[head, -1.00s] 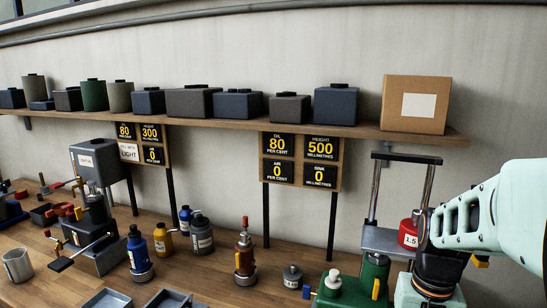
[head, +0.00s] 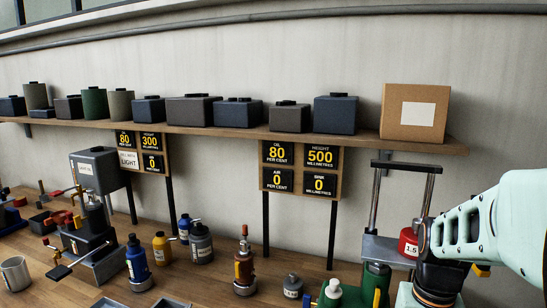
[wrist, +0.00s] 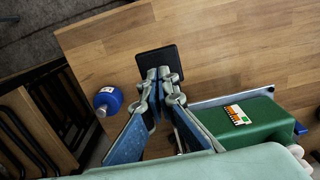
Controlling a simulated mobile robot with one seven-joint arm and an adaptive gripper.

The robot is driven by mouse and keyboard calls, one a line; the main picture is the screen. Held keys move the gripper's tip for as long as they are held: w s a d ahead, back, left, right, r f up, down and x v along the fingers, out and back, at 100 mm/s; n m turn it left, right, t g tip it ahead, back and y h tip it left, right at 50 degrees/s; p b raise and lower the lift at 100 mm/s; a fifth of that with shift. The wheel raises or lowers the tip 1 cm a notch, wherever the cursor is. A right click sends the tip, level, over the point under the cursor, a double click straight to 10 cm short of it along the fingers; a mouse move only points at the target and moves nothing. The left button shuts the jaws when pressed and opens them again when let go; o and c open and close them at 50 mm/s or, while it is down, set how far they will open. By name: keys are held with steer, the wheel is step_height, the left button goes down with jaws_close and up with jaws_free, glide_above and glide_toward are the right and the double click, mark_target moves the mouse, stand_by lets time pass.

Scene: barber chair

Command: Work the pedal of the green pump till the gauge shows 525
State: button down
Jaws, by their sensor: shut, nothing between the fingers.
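The green pump (head: 375,285) stands at the bottom right of the head view, partly cut off. Its green body (wrist: 262,130) shows at the right of the wrist view. A black pedal plate (wrist: 157,61) lies in the upper middle there, over the wood. My gripper (wrist: 164,73) is shut and empty, its fingertips over the plate's near edge. I cannot tell whether they touch it. The gauge board (head: 302,168) above reads height 500 millimetres, oil 80 per cent, air 0 and sink 0. My gripper's fingers are hidden in the head view.
A red weight (head: 408,243) marked 1.5 sits on the lift frame behind the pump. A second board (head: 139,152) at left reads height 300. Several bottles and jacks stand on the bench to the left. A blue bottle (wrist: 107,101) is left of my gripper.

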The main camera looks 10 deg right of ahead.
steer(key=shift+f, duration=0.2)
steer(key=shift+f+b, duration=1.15)
steer(key=shift+f, duration=0.15)
steer(key=shift+s, duration=0.1)
steer(key=shift+f, duration=0.2)
step_height(320, 180, down, 5)
steer(key=b, duration=0.4)
step_height(320, 180, up, 6)
steer(key=p, duration=0.5)
steer(key=shift+r, duration=0.2)
steer(key=shift+f, duration=0.25)
